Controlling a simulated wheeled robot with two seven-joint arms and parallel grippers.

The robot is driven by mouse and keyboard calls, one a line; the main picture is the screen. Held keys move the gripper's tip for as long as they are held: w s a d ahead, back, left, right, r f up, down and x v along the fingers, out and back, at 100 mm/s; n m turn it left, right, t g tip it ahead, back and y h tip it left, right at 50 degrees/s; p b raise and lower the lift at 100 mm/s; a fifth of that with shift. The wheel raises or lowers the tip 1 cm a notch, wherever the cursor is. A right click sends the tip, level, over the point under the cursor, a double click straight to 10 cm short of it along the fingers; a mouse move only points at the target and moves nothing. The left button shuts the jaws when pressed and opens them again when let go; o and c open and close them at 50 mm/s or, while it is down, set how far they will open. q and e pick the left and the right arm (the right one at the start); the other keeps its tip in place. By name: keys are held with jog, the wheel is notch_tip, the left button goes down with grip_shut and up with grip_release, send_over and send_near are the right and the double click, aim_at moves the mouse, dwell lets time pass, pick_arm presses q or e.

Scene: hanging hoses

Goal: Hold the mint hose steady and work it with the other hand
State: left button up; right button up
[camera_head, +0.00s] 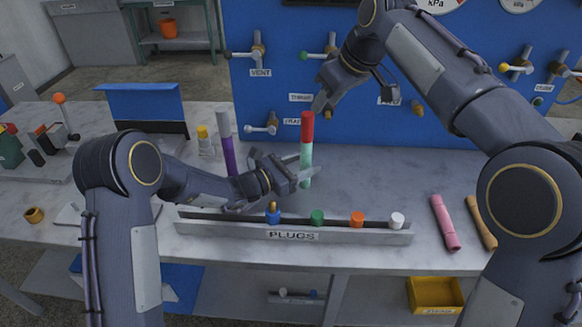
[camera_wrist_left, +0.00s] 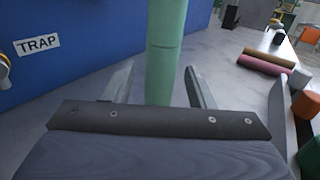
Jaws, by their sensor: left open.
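The mint hose (camera_head: 306,162) is upright over the bench, with a red section (camera_head: 307,128) at its top. My left gripper (camera_head: 303,172) is open at the lower part of the mint hose. In the left wrist view, the mint hose (camera_wrist_left: 166,70) stands between the two spread fingers (camera_wrist_left: 160,85), with a gap on each side. Its lower end is hidden behind the gripper body. My right gripper (camera_head: 322,104) is above and slightly right of the red top, apart from it. Its finger opening is not clear.
A purple hose (camera_head: 227,155) with a grey top stands left of my left gripper. A plugs rack (camera_head: 250,233) with several coloured plugs lies in front. Pink (camera_head: 445,222) and tan (camera_head: 480,222) pieces lie right. The blue panel (camera_head: 440,125) with valves stands behind.

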pick_arm(q)
jog(key=shift+w+d, duration=0.2)
jog(key=shift+d, duration=0.1)
jog(key=shift+c, duration=0.2)
